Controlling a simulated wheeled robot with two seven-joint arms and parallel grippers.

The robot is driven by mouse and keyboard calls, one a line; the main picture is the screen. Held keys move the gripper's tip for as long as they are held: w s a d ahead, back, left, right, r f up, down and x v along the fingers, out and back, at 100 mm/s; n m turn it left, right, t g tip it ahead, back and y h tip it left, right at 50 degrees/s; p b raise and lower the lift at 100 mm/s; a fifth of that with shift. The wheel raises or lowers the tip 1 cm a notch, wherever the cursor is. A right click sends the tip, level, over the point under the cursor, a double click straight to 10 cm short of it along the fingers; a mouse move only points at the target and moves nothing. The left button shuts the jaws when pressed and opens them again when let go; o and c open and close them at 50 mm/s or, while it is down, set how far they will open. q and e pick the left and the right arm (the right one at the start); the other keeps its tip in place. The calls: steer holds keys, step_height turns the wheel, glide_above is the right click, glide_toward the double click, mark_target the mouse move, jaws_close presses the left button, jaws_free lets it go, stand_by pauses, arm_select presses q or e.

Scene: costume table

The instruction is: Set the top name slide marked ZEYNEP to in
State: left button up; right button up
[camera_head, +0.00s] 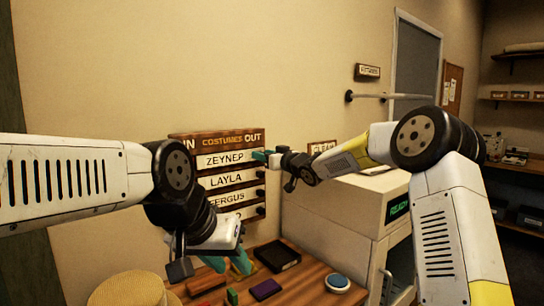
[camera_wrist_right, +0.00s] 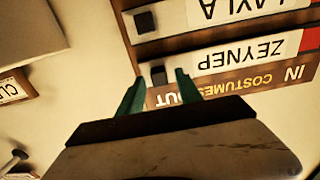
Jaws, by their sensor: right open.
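The name board (camera_head: 217,138) hangs on the wall, with IN at its left and OUT at its right. The top slide marked ZEYNEP (camera_head: 226,160) is white; it also shows upside down in the right wrist view (camera_wrist_right: 240,55), with red at its IN end. Its black knob (camera_wrist_right: 158,75) is at the OUT end. My right gripper (camera_head: 262,157) is open at that end; in the wrist view its teal fingers (camera_wrist_right: 160,92) stand either side of the knob, with contact unclear. My left gripper (camera_head: 228,263) looks open and empty above the table, below the board.
Slides marked LAYLA (camera_head: 228,180) and FERGUS (camera_head: 226,197) sit below, with a fourth partly hidden by my left arm. The wooden table (camera_head: 310,283) holds a straw hat (camera_head: 130,288), a dark tray (camera_head: 277,255) and small blocks. A cream machine (camera_head: 335,205) stands right of the board.

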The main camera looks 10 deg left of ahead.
jaws_close()
stand_by(1.3)
